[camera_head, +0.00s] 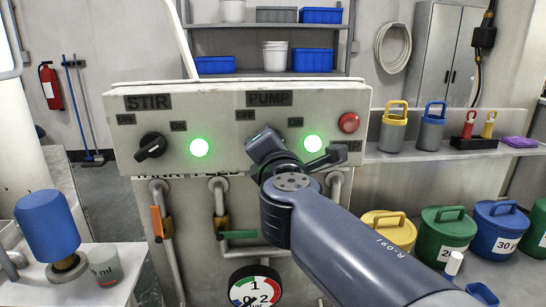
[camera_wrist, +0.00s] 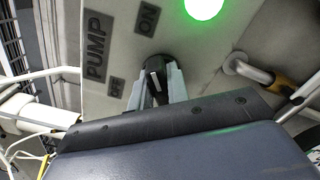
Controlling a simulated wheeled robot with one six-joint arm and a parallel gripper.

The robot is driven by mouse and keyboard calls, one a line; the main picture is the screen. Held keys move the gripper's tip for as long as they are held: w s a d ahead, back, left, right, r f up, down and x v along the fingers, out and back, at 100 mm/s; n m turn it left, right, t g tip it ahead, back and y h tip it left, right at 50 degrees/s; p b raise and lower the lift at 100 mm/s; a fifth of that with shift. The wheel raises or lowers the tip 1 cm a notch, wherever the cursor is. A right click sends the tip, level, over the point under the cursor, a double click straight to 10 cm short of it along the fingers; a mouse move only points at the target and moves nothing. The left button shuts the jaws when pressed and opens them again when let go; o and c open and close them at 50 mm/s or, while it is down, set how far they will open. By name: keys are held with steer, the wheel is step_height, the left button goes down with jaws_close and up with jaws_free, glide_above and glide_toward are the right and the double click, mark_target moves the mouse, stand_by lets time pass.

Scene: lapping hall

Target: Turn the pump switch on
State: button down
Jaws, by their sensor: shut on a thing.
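The control panel (camera_head: 225,110) carries a PUMP label (camera_head: 268,98) with OFF and ON marks below it. The black pump switch (camera_wrist: 155,72) shows in the wrist view between the fingers of my gripper (camera_wrist: 158,92). My gripper (camera_head: 265,142) is shut on this switch at the panel face and mostly hides it in the head view. I cannot tell clearly which mark the switch points to. The green pump lamp (camera_head: 313,143) to its right is lit; a lit green lamp also shows in the wrist view (camera_wrist: 204,6).
The STIR knob (camera_head: 150,146) and its lit green lamp (camera_head: 199,147) are to the left. A red button (camera_head: 348,122) is at the panel's upper right. Pipes with an orange-handled valve (camera_head: 157,222) and a green-handled valve (camera_head: 238,234) run below, above a pressure gauge (camera_head: 255,286).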

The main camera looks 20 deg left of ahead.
steer(key=shift+f+m+b, duration=0.1)
steer(key=shift+m+b, duration=0.3)
steer(key=shift+m, duration=0.1)
steer(key=c, duration=1.4)
jaws_free()
steer(key=shift+o, duration=0.2)
steer(key=b+v, duration=0.1)
steer(key=v, duration=1)
steer(key=shift+w+a, duration=0.1)
